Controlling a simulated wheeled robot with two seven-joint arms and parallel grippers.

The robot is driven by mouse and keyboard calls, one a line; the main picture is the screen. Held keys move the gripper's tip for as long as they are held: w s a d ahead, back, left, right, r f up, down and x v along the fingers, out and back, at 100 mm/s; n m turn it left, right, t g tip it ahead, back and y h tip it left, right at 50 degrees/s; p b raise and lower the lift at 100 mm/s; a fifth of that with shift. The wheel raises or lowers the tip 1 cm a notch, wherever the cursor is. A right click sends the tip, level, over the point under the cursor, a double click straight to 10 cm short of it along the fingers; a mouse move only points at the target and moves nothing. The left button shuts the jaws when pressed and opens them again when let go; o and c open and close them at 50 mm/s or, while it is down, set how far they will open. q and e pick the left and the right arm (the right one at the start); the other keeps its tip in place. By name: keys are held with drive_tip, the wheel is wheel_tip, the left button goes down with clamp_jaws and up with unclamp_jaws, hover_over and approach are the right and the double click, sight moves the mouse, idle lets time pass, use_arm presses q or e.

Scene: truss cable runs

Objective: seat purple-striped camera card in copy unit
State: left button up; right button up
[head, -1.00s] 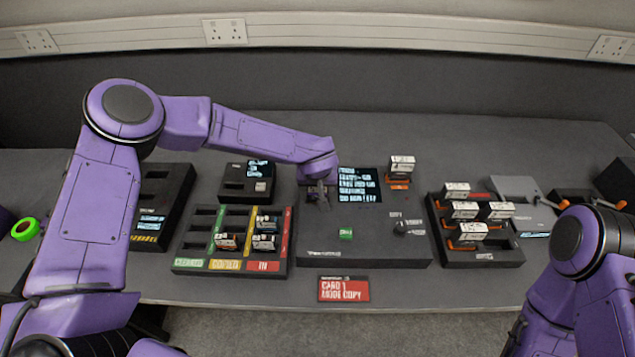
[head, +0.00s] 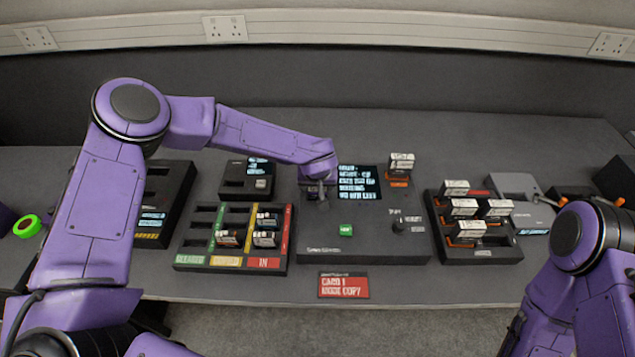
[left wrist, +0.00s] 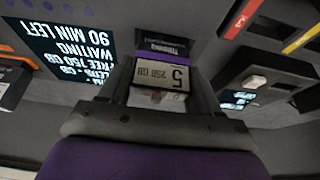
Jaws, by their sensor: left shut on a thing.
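My left gripper (head: 317,194) is over the upper left part of the dark copy unit (head: 370,246), left of its lit screen (head: 358,182). In the left wrist view the gripper (left wrist: 161,97) is shut on the purple-striped card (left wrist: 160,75). In the head view the card is hidden by the gripper. I cannot tell how deep it sits in a slot. My right arm shows at the right edge; its gripper is out of view.
A tray with green, yellow and red lanes (head: 282,262) holds several cards, left of the copy unit. A dark rack (head: 505,255) with several cards stands to its right. A red sign (head: 344,286) lies in front.

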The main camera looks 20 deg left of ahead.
use_arm(q)
drive_tip(key=shift+f, duration=0.35)
idle(0.4)
drive_tip(key=o, duration=1.3)
drive_tip(key=shift+r+p, duration=0.1)
drive_tip(key=shift+p, duration=0.25)
wheel_tip(320, 180, up, 5)
drive_tip(key=p, duration=0.5)
drive_tip(key=shift+p, duration=0.3)
drive_tip(key=shift+r+p, duration=0.3)
drive_tip(key=shift+r, duration=0.9)
drive_tip(key=shift+f, duration=0.1)
